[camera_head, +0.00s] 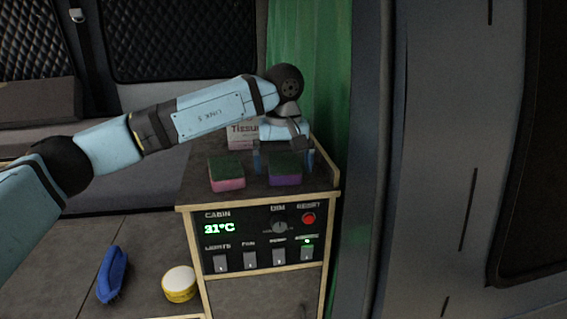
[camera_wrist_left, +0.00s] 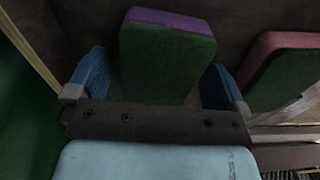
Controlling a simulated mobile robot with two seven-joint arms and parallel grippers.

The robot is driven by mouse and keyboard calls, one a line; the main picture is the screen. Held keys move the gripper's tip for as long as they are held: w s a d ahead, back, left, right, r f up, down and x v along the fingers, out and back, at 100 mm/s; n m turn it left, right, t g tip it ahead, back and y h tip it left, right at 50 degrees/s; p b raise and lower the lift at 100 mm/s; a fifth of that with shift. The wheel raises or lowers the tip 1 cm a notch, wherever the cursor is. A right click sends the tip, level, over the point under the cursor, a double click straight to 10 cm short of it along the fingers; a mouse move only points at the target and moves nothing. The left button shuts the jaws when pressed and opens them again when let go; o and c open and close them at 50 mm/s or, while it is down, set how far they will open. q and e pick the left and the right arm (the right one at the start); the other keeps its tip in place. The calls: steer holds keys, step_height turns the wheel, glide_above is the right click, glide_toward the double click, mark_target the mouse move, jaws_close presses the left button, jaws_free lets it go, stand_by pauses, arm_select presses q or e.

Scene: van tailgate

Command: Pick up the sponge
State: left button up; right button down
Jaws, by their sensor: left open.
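A purple sponge with a dark green top (camera_head: 285,169) sits on the cabinet top (camera_head: 247,186). A pink sponge with a dark green top (camera_head: 226,172) sits to its left. My left gripper (camera_head: 284,161) is open, pointing down at the purple sponge. In the left wrist view, the purple sponge (camera_wrist_left: 168,58) lies between the two blue fingers of the left gripper (camera_wrist_left: 155,82), with a visible gap on each side. The pink sponge (camera_wrist_left: 284,72) is at the right, outside the fingers. My right gripper is not in view.
A tissue box (camera_head: 241,134) stands behind the sponges, partly hidden by my arm. The cabinet front has a control panel (camera_head: 262,240) with switches and a red button. A blue brush (camera_head: 112,274) and a yellow-and-white round tub (camera_head: 179,284) are lower left. A green curtain (camera_head: 310,60) hangs behind.

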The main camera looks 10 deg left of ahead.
arm_select(q)
steer(key=shift+c, duration=0.2)
steer(key=c, duration=1)
steer(key=shift+o, duration=0.2)
step_height(320, 180, up, 12)
steer(key=r+b, duration=0.1)
steer(key=b, duration=0.2)
step_height(320, 180, up, 7)
glide_above(284, 161)
steer(key=shift+w, duration=0.1)
